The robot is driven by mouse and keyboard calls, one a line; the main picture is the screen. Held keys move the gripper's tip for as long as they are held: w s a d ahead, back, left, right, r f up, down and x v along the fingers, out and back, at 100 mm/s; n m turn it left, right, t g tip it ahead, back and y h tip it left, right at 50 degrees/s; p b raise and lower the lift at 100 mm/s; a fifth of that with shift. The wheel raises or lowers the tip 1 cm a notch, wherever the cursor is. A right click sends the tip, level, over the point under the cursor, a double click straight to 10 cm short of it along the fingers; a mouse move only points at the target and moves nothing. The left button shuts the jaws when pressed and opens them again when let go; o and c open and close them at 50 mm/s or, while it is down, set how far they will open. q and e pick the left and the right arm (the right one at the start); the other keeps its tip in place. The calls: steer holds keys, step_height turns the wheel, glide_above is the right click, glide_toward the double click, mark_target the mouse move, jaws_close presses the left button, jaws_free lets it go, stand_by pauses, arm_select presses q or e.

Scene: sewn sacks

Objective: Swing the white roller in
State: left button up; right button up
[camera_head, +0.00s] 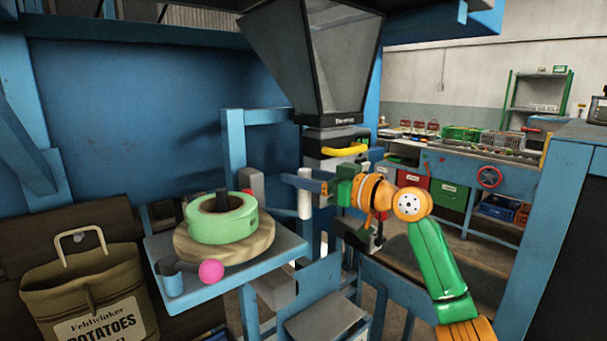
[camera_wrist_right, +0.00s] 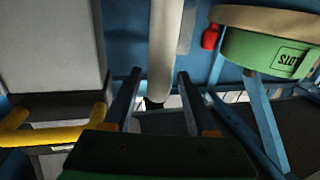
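The white roller (camera_head: 304,204) stands upright near the middle of the head view, right of the blue tray. In the right wrist view the roller (camera_wrist_right: 164,45) hangs between my two fingers. My right gripper (camera_head: 303,183) reaches in from the right, and a grey finger crosses in front of the roller. In the right wrist view the gripper (camera_wrist_right: 159,76) is open, its fingers on either side of the roller's end, with visible gaps. Whether a finger touches it I cannot tell. My left gripper is in neither view.
A green tape roll (camera_head: 222,217) sits on a wooden disc on the blue tray (camera_head: 290,247), with a pink knob (camera_head: 211,271) in front. A hopper (camera_head: 318,60) and yellow handle (camera_head: 345,150) are above. A potato sack (camera_head: 92,295) hangs at lower left.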

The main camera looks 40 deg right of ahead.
steer(key=shift+s+d, duration=0.1)
jaws_close()
stand_by(1.1)
